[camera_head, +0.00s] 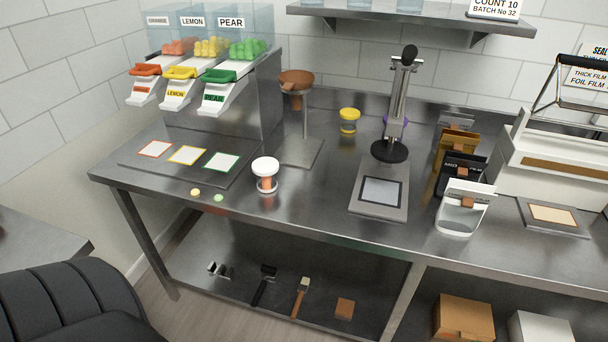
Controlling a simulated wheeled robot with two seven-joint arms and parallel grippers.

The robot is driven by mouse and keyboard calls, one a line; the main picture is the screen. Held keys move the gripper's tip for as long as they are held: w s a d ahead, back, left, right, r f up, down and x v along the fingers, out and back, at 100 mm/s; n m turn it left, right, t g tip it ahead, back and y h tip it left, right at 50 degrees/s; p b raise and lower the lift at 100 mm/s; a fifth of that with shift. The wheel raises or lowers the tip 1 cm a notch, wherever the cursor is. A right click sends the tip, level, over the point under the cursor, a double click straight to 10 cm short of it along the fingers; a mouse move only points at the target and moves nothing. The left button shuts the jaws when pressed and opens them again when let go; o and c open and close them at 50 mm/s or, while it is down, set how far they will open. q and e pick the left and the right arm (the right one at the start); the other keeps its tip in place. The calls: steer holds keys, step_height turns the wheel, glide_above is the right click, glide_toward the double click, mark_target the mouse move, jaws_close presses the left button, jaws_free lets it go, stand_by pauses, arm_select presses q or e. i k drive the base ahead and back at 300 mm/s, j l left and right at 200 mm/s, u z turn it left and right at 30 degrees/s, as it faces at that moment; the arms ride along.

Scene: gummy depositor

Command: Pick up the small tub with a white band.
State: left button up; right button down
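A small clear tub with a white top (265,166) stands upright near the front edge of the steel bench, left of centre. It has a pale ring at its base and something orange-red shows inside. A second small tub (349,121), with yellow at its top and lower part, stands farther back to the right. Neither of my grippers is in the head view.
The steel bench (310,205) has open room around the white-topped tub. Two small gummies (207,196) lie left of it. A funnel stand (300,150) is behind it, a flat scale (381,190) to its right. Dispensers with chutes (212,92) stand back left; pouches (462,205) stand right.

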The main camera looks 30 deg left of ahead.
mark_target(265, 184)
steer(key=i+l+u, duration=0.1)
steer(key=l+u, duration=0.15)
steer(key=u, duration=0.15)
steer(key=l+u, duration=0.4)
steer(key=i+l+u, duration=0.1)
steer(key=u, duration=0.3)
steer(key=l, duration=0.1)
